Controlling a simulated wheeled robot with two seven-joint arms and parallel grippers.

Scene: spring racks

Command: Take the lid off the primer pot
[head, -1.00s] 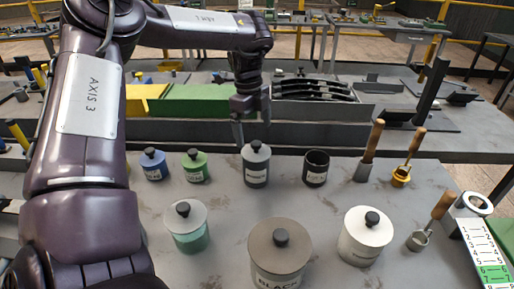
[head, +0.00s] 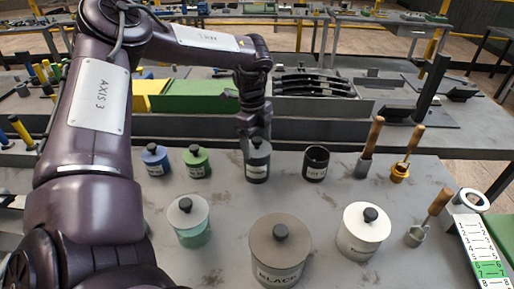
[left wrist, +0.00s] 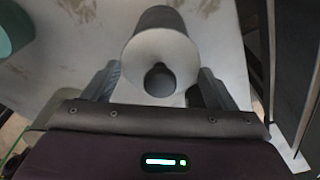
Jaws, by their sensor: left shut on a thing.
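A dark grey pot (head: 257,172) with a pale label stands in the back row; I cannot read its label for certain. Its grey lid (head: 257,152) with a black knob is on top. My left gripper (head: 257,138) points down over this pot and is shut on the lid. In the left wrist view the lid (left wrist: 160,45) and its round black knob (left wrist: 160,80) show between the two fingers (left wrist: 157,88). The exact contact is hard to see. My right gripper is not in view.
A blue pot (head: 155,164) and a green pot (head: 197,166) stand left of it, an open black pot (head: 315,165) right. Three larger lidded pots, including a brown one (head: 280,262), stand in front. Brushes or scoops with wooden handles stand at the right.

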